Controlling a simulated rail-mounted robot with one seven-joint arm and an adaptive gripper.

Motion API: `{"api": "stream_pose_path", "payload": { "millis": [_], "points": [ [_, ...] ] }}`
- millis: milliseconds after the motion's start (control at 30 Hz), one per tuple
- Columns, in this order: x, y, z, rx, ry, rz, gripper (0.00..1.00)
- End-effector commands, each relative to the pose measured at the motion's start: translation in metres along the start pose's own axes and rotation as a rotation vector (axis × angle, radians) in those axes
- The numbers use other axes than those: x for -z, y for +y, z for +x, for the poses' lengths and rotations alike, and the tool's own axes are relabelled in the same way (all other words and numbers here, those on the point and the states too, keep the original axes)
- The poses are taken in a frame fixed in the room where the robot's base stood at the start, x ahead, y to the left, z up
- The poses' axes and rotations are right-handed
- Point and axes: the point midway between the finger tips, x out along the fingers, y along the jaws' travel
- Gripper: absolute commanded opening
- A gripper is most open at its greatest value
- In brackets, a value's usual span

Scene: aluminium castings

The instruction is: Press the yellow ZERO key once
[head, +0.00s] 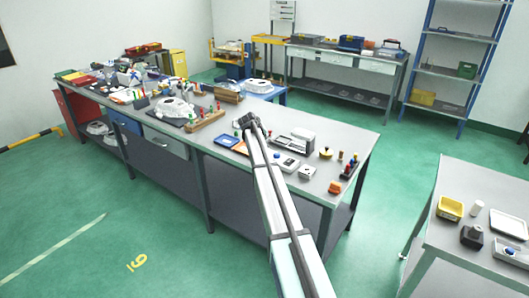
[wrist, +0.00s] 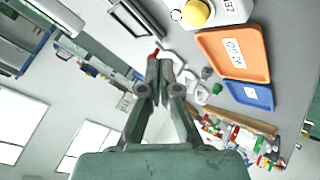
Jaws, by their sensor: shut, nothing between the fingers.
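The yellow ZERO key (wrist: 195,12) is a round yellow button on a white box (wrist: 228,10) at the top of the wrist view. The box's label is partly cut off by the picture edge. In the head view I cannot make out the key; my arm crosses that part of the bench. My gripper (wrist: 158,64) has its fingers together and empty in the wrist view, pictured below and left of the key and apart from it. In the head view my gripper (head: 247,121) is over the middle of the long bench.
An orange tray (wrist: 262,73) with a white label lies beside the white box, and a blue tray (wrist: 236,94) lies beyond it. The grey bench (head: 345,140) carries castings, a wooden rack (head: 207,120) of coloured pieces and small devices. A side table (head: 440,235) stands at right.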

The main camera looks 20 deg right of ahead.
Motion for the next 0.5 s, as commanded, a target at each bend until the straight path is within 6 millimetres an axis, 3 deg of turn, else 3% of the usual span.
{"api": "stream_pose_path", "payload": {
  "millis": [200, 500],
  "points": [
    [-0.016, -0.016, 0.022, 0.000, -0.001, 0.000, 0.00],
    [-0.021, -0.021, 0.029, 0.000, 0.000, 0.001, 0.00]
  ]
}}
